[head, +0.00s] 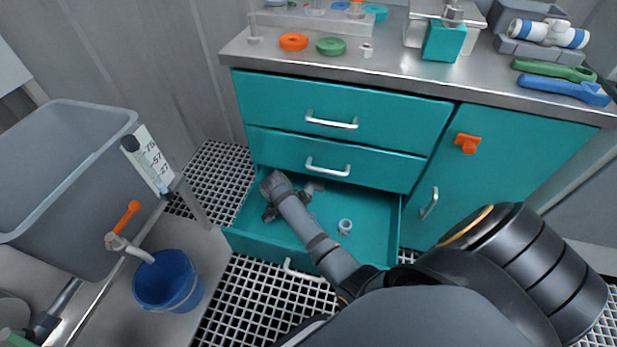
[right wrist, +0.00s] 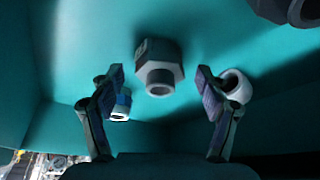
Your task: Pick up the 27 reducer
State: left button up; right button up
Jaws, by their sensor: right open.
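My right gripper (head: 272,208) reaches down into the open lower drawer (head: 372,215). In the right wrist view its two fingers (right wrist: 160,82) are open and apart. A grey hexagonal fitting with a pale round end (right wrist: 158,72), which looks like a reducer, lies between and just beyond the fingertips. It has a small dark label on its side, too small to read, so I cannot confirm a 27. A white and blue fitting (right wrist: 121,106) shows by the left finger. A white ring-ended fitting (right wrist: 237,86) is close behind the right finger. My left gripper is out of view.
A small pale fitting (head: 345,226) stands in the drawer, right of my arm. Drawer walls bound the space. A blue bucket (head: 168,282) and grey tank (head: 70,180) stand left.

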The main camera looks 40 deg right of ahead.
jog(key=shift+d+f, duration=0.2)
jog(key=shift+f, duration=0.25)
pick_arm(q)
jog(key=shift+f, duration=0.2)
pick_arm(e)
jog(key=shift+c, duration=0.5)
jog(key=c, duration=1.2)
jog(key=shift+o, duration=0.2)
notch_tip(320, 180, up, 9)
jog(key=p, duration=0.4)
jog(key=shift+r, duration=0.15)
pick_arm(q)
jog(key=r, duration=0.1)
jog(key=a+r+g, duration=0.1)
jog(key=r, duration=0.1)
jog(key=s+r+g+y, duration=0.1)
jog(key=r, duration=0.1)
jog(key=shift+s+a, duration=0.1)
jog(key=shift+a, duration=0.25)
pick_arm(e)
jog(key=shift+r, duration=0.45)
